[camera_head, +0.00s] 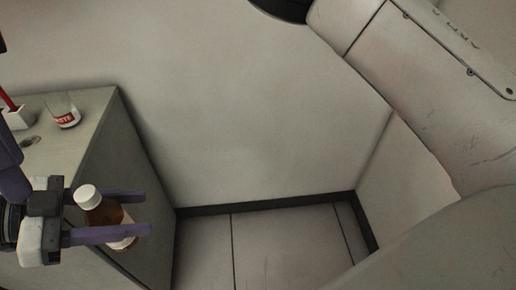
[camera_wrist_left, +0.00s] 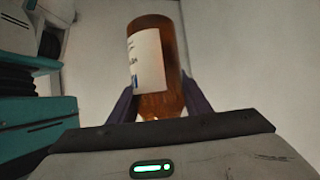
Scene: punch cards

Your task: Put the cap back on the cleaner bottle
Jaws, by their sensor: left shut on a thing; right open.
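A brown bottle (camera_head: 108,216) with a pale label is held between the purple fingers of my left gripper (camera_head: 122,213). It leans, with a white cap (camera_head: 88,197) at its upper left end; I cannot tell how firmly the cap sits. In the left wrist view the brown bottle (camera_wrist_left: 178,60) stands between the fingers, label facing left; the cap is hidden there.
A grey counter (camera_head: 85,135) stands at the left. On it are a clear container with a red "WASTE" label (camera_head: 64,115), a white holder (camera_head: 18,119) with a red stick, and a round hole (camera_head: 31,141). Pale walls and floor lie to the right. My own arm fills the right side.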

